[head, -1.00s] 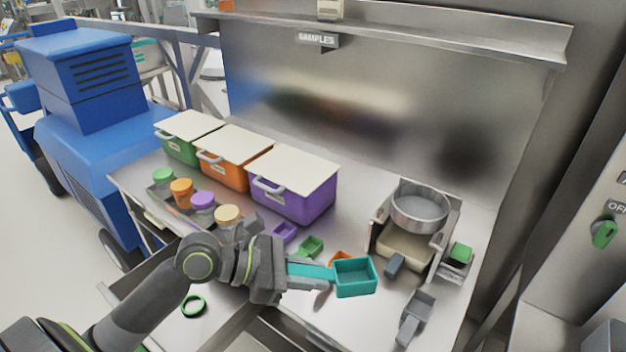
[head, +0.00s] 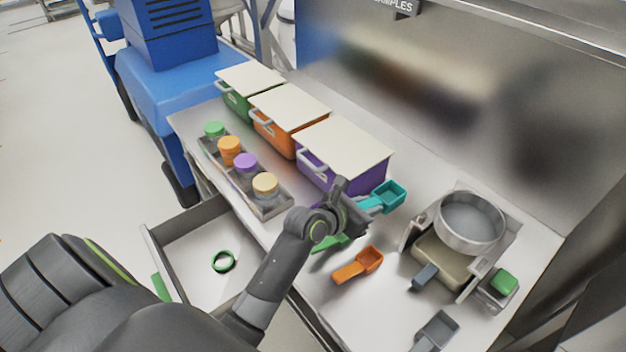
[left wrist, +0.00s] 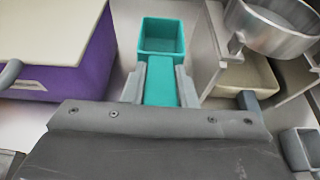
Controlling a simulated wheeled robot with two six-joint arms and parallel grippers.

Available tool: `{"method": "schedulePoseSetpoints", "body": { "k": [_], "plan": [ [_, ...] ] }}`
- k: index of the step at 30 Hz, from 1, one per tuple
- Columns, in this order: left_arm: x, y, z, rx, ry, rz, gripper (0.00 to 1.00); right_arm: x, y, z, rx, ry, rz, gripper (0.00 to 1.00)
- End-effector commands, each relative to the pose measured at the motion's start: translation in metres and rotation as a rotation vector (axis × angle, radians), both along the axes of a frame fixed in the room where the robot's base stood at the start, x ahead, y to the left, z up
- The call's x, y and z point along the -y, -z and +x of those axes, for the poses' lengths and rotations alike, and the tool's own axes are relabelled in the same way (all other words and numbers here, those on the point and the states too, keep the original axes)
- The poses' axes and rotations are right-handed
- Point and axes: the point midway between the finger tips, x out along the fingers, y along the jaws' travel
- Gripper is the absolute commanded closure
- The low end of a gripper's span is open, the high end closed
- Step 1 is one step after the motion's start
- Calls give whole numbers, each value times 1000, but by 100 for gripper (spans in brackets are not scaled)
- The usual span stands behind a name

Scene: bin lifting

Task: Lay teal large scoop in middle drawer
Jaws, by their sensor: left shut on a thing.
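The teal large scoop (head: 390,194) is in my left gripper (head: 364,206), held by its handle beside the purple bin's front right corner. In the left wrist view the scoop's square cup (left wrist: 161,38) points away, and its handle lies between the two fingers of my left gripper (left wrist: 160,88). An open drawer (head: 192,224) stands out from the bench front at lower left, with a green ring (head: 223,261) lying inside. I cannot tell which level this drawer is. My left arm hides part of its right side. My right gripper is out of view.
Purple (head: 345,160), orange (head: 288,122) and green (head: 249,92) lidded bins line the bench. Several jars stand in a tray before them. An orange scoop (head: 360,265) and a grey scoop (head: 436,332) lie nearer. A metal pan (head: 470,222) stands at right.

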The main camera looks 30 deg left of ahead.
Motion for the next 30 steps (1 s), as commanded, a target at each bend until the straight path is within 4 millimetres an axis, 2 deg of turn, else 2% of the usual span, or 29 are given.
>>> {"method": "schedulePoseSetpoints", "body": {
  "k": [6,13,18,21,30],
  "plan": [
    [1,42,0,-6,-4,-2,98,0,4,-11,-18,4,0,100],
    [1,66,0,-1,-4,0,98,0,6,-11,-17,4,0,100],
    [1,91,0,-3,-3,-1,98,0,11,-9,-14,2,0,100],
    [1,98,0,-1,-3,-1,98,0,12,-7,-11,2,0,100],
    [1,99,0,0,-4,-1,98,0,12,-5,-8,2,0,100]
  ]
}}
